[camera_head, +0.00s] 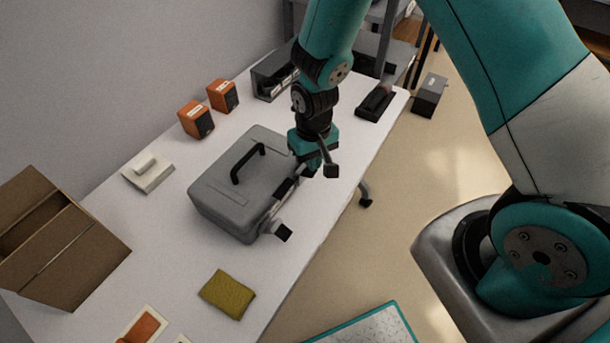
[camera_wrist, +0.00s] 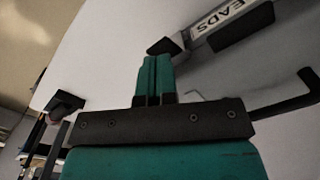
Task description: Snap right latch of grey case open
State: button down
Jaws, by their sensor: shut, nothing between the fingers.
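The grey case (camera_head: 228,190) stands shut on the white table, its black handle (camera_head: 247,164) on top. A lever with a black tip (camera_head: 283,232) sticks out at the near end of its latch side. At the far end, another black-tipped lever (camera_head: 331,170) sticks out, apparently the right latch; it also shows in the wrist view (camera_wrist: 160,46), beside the "LEADS" label (camera_wrist: 220,20). My gripper (camera_head: 309,161) is over the far end of the case. Its teal fingers (camera_wrist: 156,72) are shut and empty, close to this latch; I cannot tell if they touch it.
Two orange boxes (camera_head: 196,120) and a white block (camera_head: 147,173) lie behind the case. A brown carton (camera_head: 65,240) is at the left, a yellow-green sponge (camera_head: 228,294) at the front. A black device (camera_head: 376,103) lies beyond my gripper. The table edge is close by on the right.

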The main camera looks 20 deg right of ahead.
jog(key=shift+f+b, duration=0.85)
jog(key=shift+f, duration=0.3)
dwell(0.5)
jog(key=shift+r, duration=0.15)
notch_tip(320, 180, up, 7)
jog(key=s+d+p, duration=0.1)
jog(key=p, duration=0.5)
jog(key=shift+s, duration=0.3)
jog(key=shift+d, duration=0.1)
dwell(0.4)
jog(key=s+a+r+n+y, duration=0.1)
jog(key=s+a+r, duration=0.15)
jog(key=r, duration=0.65)
jog(key=s+a+r+n+y, duration=0.1)
jog(key=s+a+r+y, duration=0.15)
jog(key=r, duration=0.55)
jog(key=s+r+n, duration=0.3)
jog(key=s+r, duration=0.7)
jog(key=s, duration=0.2)
jog(key=shift+a+n+y, duration=0.35)
jog(key=shift+n, duration=0.05)
